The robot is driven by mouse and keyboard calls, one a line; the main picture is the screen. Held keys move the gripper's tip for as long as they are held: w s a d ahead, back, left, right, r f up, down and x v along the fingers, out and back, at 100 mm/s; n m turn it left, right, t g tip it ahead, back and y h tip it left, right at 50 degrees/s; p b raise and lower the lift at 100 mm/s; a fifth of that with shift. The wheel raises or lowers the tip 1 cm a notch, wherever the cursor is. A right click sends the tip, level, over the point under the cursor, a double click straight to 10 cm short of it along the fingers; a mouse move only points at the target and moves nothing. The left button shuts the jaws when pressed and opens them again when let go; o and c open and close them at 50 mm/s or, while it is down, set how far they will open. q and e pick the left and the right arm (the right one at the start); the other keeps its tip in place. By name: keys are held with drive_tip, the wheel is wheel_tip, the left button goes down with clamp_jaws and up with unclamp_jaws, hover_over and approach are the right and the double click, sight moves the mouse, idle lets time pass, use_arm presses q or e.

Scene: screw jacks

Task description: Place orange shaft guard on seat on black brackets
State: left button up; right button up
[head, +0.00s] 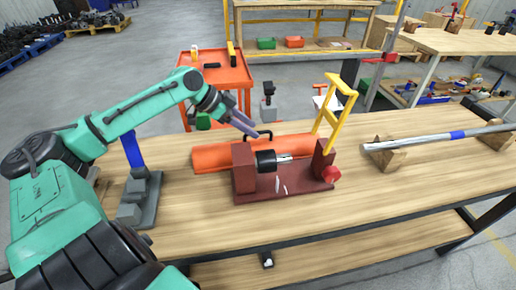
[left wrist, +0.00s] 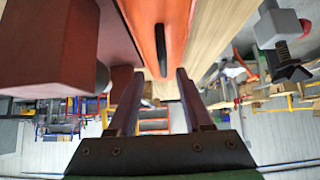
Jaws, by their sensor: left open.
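The orange shaft guard (head: 212,158) lies on the wooden table behind the dark red stand (head: 245,180), partly hidden by it. A black handle (head: 264,133) rises from its top. The stand holds a black cylinder (head: 266,160) with a short metal shaft between its two end blocks. I cannot make out separate black brackets. My left gripper (head: 251,132) is open at the handle. In the left wrist view the handle (left wrist: 160,45) on the orange guard (left wrist: 178,25) lines up between the open fingers (left wrist: 159,74); nothing is gripped. My right gripper is out of view.
A yellow frame (head: 345,105) stands up at the stand's right end, with a red knob (head: 331,175) below. A long metal rod (head: 430,138) rests on wooden blocks at right. A grey fixture (head: 142,195) stands at left. The table front is clear.

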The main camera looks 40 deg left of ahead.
sight(258, 143)
use_arm(q)
drive_tip(key=shift+w+d+f+p, duration=0.1)
drive_tip(key=shift+w+f+p, duration=0.2)
drive_tip(key=shift+w+f, duration=0.1)
drive_tip(key=shift+x, duration=1.65)
drive_tip(key=shift+s, duration=0.1)
clamp_jaws()
